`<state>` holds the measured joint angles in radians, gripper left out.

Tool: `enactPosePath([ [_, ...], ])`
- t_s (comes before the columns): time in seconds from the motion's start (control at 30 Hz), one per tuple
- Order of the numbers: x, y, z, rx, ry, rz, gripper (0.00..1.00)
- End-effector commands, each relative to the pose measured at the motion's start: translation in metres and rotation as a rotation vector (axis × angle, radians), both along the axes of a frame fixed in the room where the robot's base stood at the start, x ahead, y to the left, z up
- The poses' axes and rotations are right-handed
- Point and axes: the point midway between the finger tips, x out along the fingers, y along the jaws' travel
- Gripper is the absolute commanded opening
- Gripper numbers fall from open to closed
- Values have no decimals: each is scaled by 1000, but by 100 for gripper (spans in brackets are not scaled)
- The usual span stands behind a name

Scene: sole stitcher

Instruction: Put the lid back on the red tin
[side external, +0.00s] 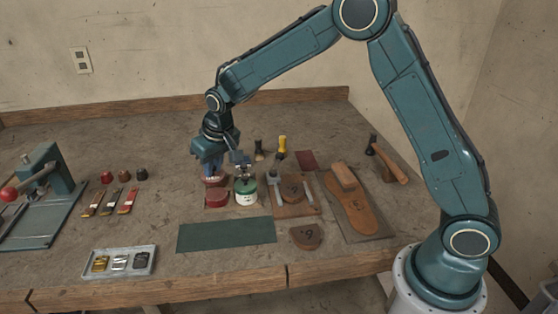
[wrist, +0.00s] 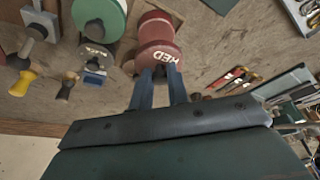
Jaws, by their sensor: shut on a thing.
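The red tin (side external: 216,198) stands on the bench beside the green-and-white tin, and it also shows at the top of the wrist view (wrist: 154,23). My gripper (side external: 213,172) is above the red tin, pointing down. Whether lid and tin touch is hard to tell.
The green-and-white tin (side external: 246,194) stands close on the right, with dark-topped items behind. A green mat (side external: 227,235) lies in front, clear. A wooden board with tools (side external: 294,209) and a brown sole (side external: 350,205) lie right. A metal tray (side external: 119,263) is front left.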

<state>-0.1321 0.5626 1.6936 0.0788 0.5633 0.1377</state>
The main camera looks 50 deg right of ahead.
Motion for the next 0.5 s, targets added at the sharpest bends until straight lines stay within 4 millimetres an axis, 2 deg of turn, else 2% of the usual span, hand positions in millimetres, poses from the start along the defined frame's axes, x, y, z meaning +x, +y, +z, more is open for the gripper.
enactPosePath([
  [0.5, -1, 0, -36, 0, 2, 0, 0],
])
